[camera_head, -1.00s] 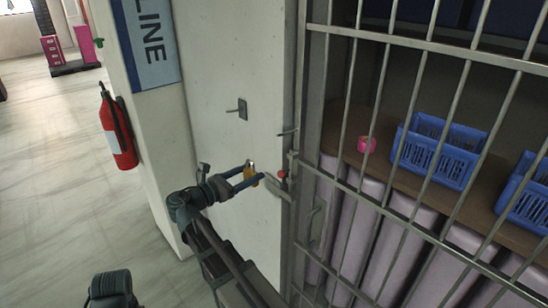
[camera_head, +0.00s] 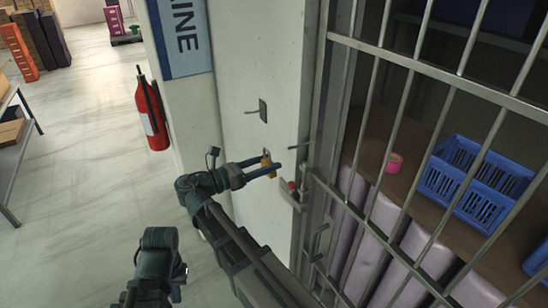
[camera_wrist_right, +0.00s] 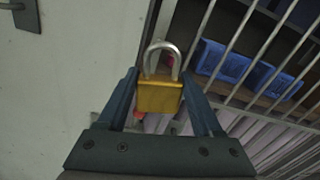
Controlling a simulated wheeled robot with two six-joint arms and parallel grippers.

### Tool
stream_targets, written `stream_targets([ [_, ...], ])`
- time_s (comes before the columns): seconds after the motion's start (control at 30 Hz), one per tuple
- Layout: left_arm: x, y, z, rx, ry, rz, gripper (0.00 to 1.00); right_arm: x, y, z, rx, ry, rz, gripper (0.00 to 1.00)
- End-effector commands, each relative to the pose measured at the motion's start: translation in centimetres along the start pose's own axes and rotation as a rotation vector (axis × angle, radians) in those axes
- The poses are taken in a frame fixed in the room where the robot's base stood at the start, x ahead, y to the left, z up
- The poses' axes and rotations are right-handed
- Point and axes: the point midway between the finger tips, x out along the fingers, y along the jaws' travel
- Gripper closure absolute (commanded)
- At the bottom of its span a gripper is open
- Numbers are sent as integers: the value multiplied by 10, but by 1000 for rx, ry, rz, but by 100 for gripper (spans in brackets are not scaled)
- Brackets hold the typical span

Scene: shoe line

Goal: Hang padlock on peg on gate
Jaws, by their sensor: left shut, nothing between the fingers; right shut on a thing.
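A padlock with a brass body and a silver shackle (camera_wrist_right: 160,98) is held upright, shackle up, between the blue fingers of my right gripper (camera_wrist_right: 160,82). In the head view the right gripper (camera_head: 272,168) and the padlock (camera_head: 266,164) are in front of the pale wall, left of the gate's edge. The barred gate (camera_head: 352,125) has a thin peg (camera_head: 299,147) sticking out leftward from its frame, slightly above and right of the padlock, apart from it. My left gripper (camera_head: 176,284) is low in the head view, empty and shut, its fingers mostly hidden.
A latch with a red knob (camera_head: 292,187) is just below the peg. A lever on a dark plate (camera_head: 262,110) is on the wall. Behind the bars are blue baskets (camera_head: 465,178) and a pink roll (camera_head: 394,162). A fire extinguisher (camera_head: 150,112) hangs at the left.

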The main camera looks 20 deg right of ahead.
Motion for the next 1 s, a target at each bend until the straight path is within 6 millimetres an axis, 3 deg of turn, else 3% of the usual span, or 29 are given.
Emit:
stream_targets([
  [1.0,5,0,0,1,0,0,100,49,1,-5,1,-1,-2,100],
])
